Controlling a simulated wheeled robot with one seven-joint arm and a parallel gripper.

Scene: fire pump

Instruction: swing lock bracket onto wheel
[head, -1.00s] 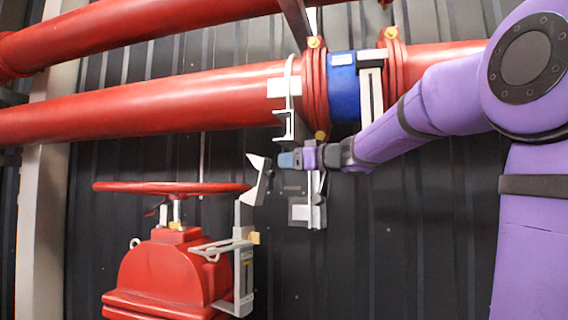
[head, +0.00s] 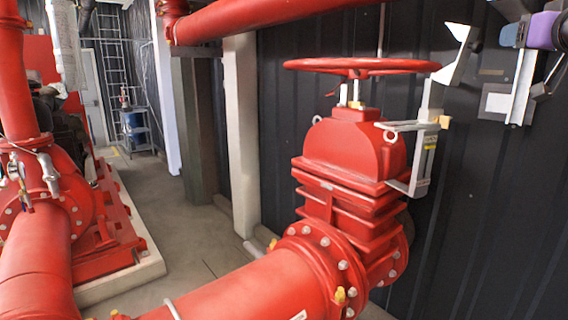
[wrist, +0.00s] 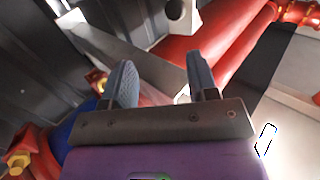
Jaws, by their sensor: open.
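The red handwheel (head: 360,66) sits level on top of the red valve in the head view. The grey lock bracket (head: 432,100) is fixed to the valve's right side. Its upper arm leans out to the right beyond the wheel's rim, with a pale pointed plate (head: 457,34) at the top. My gripper (head: 510,35) is at the top right edge, a little right of that plate and apparently apart from it. In the wrist view my gripper (wrist: 161,85) is open, with two blue-grey fingers spread. A grey metal bar (wrist: 120,50) shows beyond the fingers; I cannot tell whether it is the bracket.
A grey wall bracket (head: 522,85) stands right by my gripper, against the dark ribbed wall. A red pipe (head: 260,20) crosses above the valve. A pale post (head: 241,135) stands left of it. Open floor (head: 195,225) lies left of the valve.

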